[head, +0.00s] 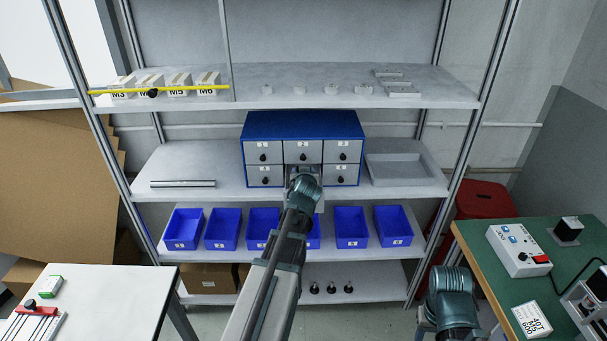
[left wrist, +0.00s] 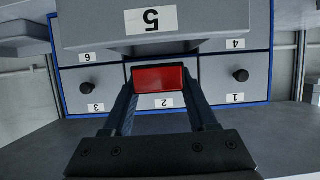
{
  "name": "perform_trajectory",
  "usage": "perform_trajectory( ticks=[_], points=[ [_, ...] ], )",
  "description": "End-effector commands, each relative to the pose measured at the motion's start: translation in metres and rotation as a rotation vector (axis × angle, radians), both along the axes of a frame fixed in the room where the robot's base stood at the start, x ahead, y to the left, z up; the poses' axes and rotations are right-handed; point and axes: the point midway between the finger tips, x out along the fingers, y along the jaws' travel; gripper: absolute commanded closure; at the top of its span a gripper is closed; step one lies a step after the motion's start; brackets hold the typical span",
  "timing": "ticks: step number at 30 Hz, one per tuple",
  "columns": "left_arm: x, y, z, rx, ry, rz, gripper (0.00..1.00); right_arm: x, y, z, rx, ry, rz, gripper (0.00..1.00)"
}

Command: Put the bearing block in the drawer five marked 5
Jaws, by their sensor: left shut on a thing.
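The drawer unit (head: 303,126) is a blue cabinet with grey drawers on the middle shelf. My left gripper (head: 305,180) is in front of its lower middle. The left wrist view is upside down and shows drawer five (left wrist: 95,30), its label reading 5, pulled out from the cabinet. There my left gripper (left wrist: 160,85) is shut on a red block (left wrist: 160,79), apparently the bearing block. The block is near the top of drawer five, in front of drawer 2. The arm hides most of drawer five in the head view. My right gripper is not in view.
Drawers 1 (left wrist: 220,80) and 3 (left wrist: 85,80) look shut. A grey tray (head: 400,170) stands right of the cabinet. Several blue bins (head: 351,227) stand on the shelf below. The upper shelf (head: 290,95) carries labelled boxes and small pale parts. The left middle shelf is mostly clear.

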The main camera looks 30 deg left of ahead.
Motion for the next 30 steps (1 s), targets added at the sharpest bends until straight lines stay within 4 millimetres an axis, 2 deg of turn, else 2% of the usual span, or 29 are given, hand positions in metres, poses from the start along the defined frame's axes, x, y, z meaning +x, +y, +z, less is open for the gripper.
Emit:
perform_trajectory(
  ticks=[14,15,18,20,30],
  points=[
    [0.0,0.0,-0.012,0.001,-0.001,0.0,1.0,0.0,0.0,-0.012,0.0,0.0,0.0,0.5],
    [0.0,0.0,-0.012,0.0,0.0,0.0,0.4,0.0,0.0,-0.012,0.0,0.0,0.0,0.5],
    [0.0,0.0,-0.012,0.0,0.0,0.0,0.22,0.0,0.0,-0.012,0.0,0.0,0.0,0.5],
    [0.0,0.0,-0.012,0.0,0.0,0.0,0.12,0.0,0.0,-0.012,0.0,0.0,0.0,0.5],
    [0.0,0.0,-0.011,0.0,0.0,0.0,0.12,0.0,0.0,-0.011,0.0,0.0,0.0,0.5]
  ],
)
